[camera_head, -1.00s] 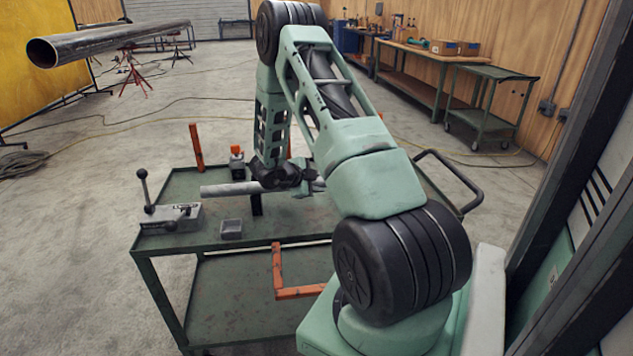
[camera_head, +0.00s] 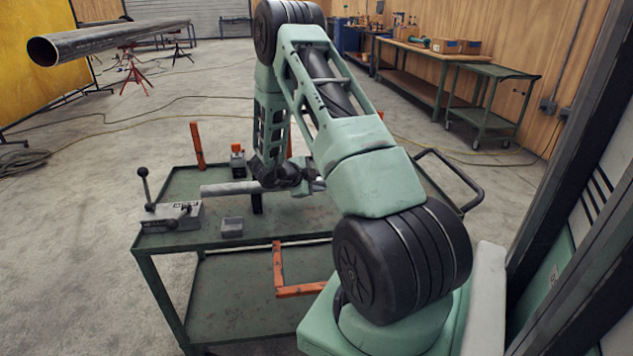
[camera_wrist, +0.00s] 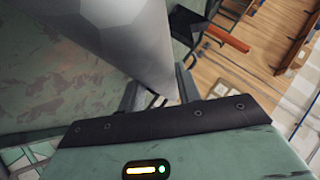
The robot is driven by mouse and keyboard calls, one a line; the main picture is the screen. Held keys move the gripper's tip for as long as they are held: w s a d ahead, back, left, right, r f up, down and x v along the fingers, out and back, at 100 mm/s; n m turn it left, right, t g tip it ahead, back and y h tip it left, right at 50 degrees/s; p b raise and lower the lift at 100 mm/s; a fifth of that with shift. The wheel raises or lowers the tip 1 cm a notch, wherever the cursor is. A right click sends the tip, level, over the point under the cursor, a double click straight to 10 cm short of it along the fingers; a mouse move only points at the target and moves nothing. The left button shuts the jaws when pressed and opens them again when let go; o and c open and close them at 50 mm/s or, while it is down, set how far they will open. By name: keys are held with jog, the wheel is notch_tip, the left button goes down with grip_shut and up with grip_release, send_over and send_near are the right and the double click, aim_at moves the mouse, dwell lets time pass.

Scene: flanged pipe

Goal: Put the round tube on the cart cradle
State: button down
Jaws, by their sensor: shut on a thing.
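The round tube (camera_head: 228,188) is a plain grey pipe lying roughly level over the green cart's top (camera_head: 285,225). Its left end sticks out past my wrist. My gripper (camera_wrist: 158,88) is shut on the tube; in the wrist view the tube (camera_wrist: 112,35) runs large between the fingers. A dark upright support (camera_head: 257,204) stands under the tube, perhaps part of the cradle. I cannot tell whether the tube touches it.
A grey clamp block with a lever (camera_head: 172,216) and a small grey box (camera_head: 232,227) sit at the cart's left front. An orange post (camera_head: 197,145) rises at the back edge. A cart handle (camera_head: 455,180) is at right.

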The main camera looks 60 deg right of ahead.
jog(key=shift+f, duration=0.25)
jog(key=c, duration=0.9)
grip_release()
jog(key=shift+f, duration=0.1)
jog(key=v, duration=1.7)
jog(key=shift+a, duration=0.15)
